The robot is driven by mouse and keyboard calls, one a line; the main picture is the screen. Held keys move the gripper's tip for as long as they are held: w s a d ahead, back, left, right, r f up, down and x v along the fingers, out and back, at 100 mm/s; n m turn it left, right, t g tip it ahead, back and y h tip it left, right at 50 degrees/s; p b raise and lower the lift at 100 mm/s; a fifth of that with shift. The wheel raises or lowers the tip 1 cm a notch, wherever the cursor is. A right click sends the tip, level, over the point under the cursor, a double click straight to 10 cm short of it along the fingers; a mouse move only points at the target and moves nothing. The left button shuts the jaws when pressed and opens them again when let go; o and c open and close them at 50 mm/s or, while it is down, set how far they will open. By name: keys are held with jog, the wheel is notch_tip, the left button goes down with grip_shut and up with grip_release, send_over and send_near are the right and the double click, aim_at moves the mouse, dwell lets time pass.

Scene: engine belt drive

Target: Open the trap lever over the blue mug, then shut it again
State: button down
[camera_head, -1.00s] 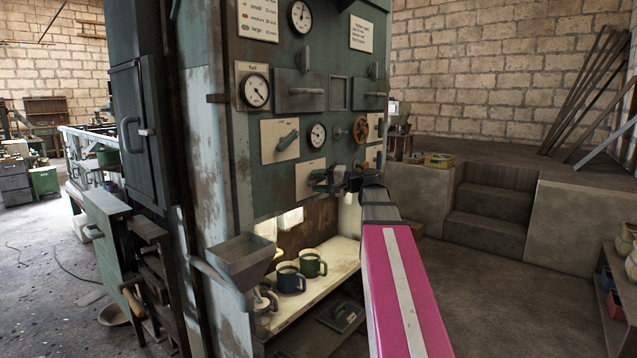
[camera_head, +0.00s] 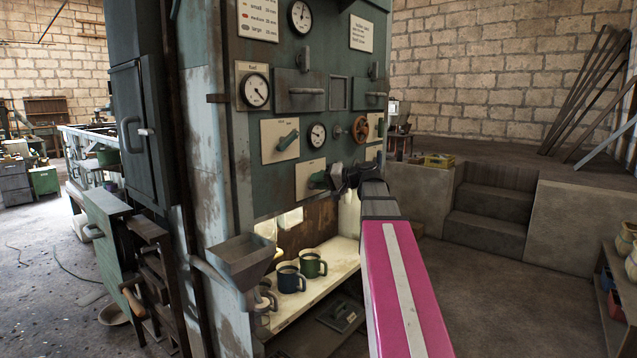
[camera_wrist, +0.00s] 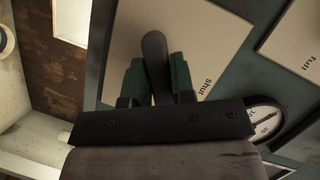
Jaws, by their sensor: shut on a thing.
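The trap lever (camera_wrist: 155,62) is a dark, rounded handle on a cream plate (camera_wrist: 194,35) marked "shut" in the wrist view. My gripper (camera_wrist: 157,80) has green fingertips on both sides of the lever and is shut on it. In the head view my gripper (camera_head: 320,180) is at the lower cream plate (camera_head: 304,183) on the green panel; it hides most of the lever there. The blue mug (camera_head: 289,281) stands upright on the pale shelf below the panel, beside a green mug (camera_head: 311,265).
The shelf (camera_head: 318,285) is in a lit recess under the panel. A grey hopper (camera_head: 240,258) juts out at its left. Another lever (camera_head: 287,141), gauges and a red handwheel (camera_head: 360,129) are above my gripper. Open floor lies to the right.

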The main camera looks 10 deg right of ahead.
jog(key=n+h, duration=0.1)
jog(key=n, duration=0.1)
jog(key=n+h, duration=0.1)
jog(key=n, duration=0.1)
jog(key=shift+f+n+t+h, duration=0.1)
jog(key=shift+n+t+h, duration=0.3)
jog(key=n+t+h, duration=0.1)
jog(key=n+h, duration=0.1)
jog(key=n, duration=0.1)
jog(key=shift+d+n, duration=0.15)
jog(key=shift+n, duration=0.15)
jog(key=shift+w+t+h, duration=0.1)
jog(key=shift+t+h, duration=0.2)
jog(key=c, duration=1)
grip_release()
jog(key=v, duration=1)
jog(key=shift+s+d, duration=0.25)
jog(key=shift+d, duration=0.05)
